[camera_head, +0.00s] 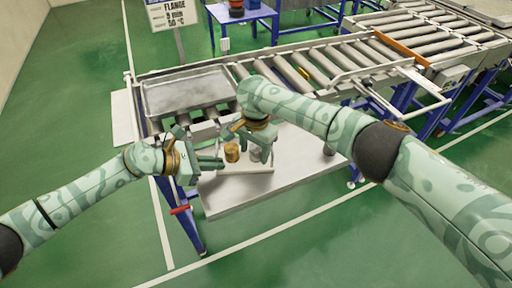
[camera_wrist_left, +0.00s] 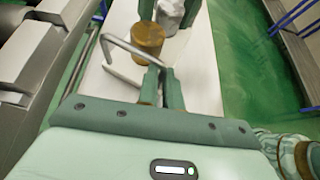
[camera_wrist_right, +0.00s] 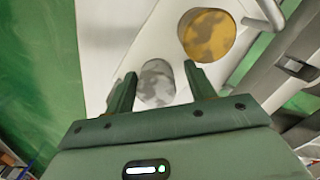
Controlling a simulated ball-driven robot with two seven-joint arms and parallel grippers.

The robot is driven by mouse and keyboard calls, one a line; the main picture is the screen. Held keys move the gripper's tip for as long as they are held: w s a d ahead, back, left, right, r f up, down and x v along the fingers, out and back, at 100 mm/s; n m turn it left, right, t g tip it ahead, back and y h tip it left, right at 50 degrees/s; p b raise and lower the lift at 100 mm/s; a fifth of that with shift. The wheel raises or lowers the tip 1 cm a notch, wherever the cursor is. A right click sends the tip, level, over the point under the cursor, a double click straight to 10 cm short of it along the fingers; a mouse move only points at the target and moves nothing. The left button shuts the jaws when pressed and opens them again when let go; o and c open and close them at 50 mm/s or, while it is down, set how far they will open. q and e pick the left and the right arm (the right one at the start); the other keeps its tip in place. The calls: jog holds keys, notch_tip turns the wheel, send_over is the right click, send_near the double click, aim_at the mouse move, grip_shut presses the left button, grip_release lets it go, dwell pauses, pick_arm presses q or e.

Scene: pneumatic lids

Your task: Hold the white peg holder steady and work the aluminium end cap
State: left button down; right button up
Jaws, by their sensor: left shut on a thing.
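The white peg holder (camera_head: 246,169) lies on the bench shelf and bears two cylinders. My left gripper (camera_head: 218,163) is shut on its raised, bent handle (camera_wrist_left: 130,46), best seen in the left wrist view. The grey, mottled aluminium end cap (camera_wrist_right: 157,84) stands upright on the holder; it also shows in the head view (camera_head: 257,153). A brass-coloured cap (camera_head: 232,152) stands beside it, nearer my left gripper. My right gripper (camera_wrist_right: 161,78) is above the aluminium cap. Its fingers are apart, one on either side of the cap, with small gaps visible.
The pale shelf (camera_head: 235,204) has bare room in front of the holder. A metal tray (camera_head: 186,92) and roller conveyor (camera_head: 335,62) lie behind. A red-handled part (camera_head: 180,210) sticks out at the bench's left leg. A flange sign (camera_head: 172,12) stands at the back.

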pick_arm(q)
jog(key=shift+w+a, duration=0.1)
jog(key=shift+a, duration=0.15)
pick_arm(e)
jog(key=shift+w+d, duration=0.2)
jog(key=shift+d, duration=0.25)
pick_arm(q)
jog(key=shift+f, duration=0.1)
pick_arm(e)
notch_tip(320, 180, up, 2)
jog(key=shift+w+r, duration=0.15)
notch_tip(320, 180, up, 4)
jog(key=shift+r, duration=0.1)
pick_arm(q)
jog(key=shift+d, duration=0.1)
pick_arm(e)
jog(key=shift+a+r, duration=0.1)
jog(key=shift+r, duration=0.2)
jog(key=shift+r, duration=0.1)
notch_tip(320, 180, up, 12)
jog(key=shift+f, duration=0.1)
